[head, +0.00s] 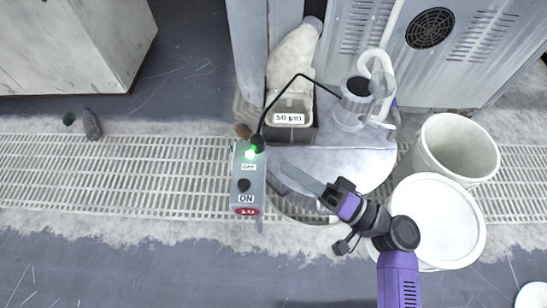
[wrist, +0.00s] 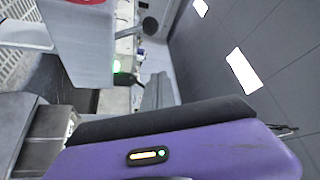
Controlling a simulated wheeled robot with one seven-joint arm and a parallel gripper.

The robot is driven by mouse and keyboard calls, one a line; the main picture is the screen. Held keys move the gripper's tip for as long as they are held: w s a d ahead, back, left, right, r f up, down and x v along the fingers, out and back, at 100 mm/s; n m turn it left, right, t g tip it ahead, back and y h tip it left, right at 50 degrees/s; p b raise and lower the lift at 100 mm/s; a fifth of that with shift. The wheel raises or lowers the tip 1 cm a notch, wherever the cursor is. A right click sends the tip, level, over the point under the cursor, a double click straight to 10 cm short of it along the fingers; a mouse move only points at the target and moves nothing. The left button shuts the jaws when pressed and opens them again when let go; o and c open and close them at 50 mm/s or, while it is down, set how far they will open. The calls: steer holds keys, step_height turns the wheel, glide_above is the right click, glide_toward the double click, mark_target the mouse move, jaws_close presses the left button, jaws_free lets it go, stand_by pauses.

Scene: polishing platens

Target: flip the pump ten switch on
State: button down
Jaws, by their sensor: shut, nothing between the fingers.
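A grey switch box (head: 236,180) stands upright over the floor grating, left of my arm in the head view. It has a lit green lamp (head: 250,154), an OFF label (head: 248,167), a black switch knob (head: 244,185), an ON label (head: 246,198) and a red label reading 10 (head: 247,211). The knob lies between the two labels; its tilt is too small to tell. My gripper (head: 288,168) is shut and empty, right of the box and apart from it. In the wrist view the box (wrist: 85,45) shows at upper left, its switch face not clear.
A black cable (head: 283,91) arches over the box's far end. Behind stand a bin labelled 50 µm (head: 290,131), a pale bottle (head: 293,58) and a metal canister (head: 350,105). White buckets (head: 458,148) stand at right.

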steer(key=shift+v, duration=1.3)
steer(key=shift+w+f, duration=0.1)
steer(key=shift+w, duration=0.05)
steer(key=w+d+f+m+t+h, duration=0.3)
steer(key=w+h, duration=0.1)
steer(key=h, duration=0.1)
steer(key=s+d+f+m+t+h, duration=0.1)
steer(key=s+d+f+m+h, duration=0.1)
steer(key=s+d+f+h, duration=0.45)
steer(key=s+d+r+n+h, duration=0.1)
steer(key=s+r+n+h, duration=0.1)
steer(key=s+r, duration=0.35)
steer(key=s+d+r+n+h, duration=0.2)
steer(key=s, duration=0.7)
steer(key=s+d+r+n+h, duration=0.1)
steer(key=s+r+n+h, duration=0.15)
steer(key=s, duration=0.55)
step_height(320, 180, up, 26)
steer(key=p, duration=2.5)
steer(key=shift+w+m+t, duration=0.3)
steer(key=shift+m+t, duration=0.1)
steer(key=shift+m, duration=0.05)
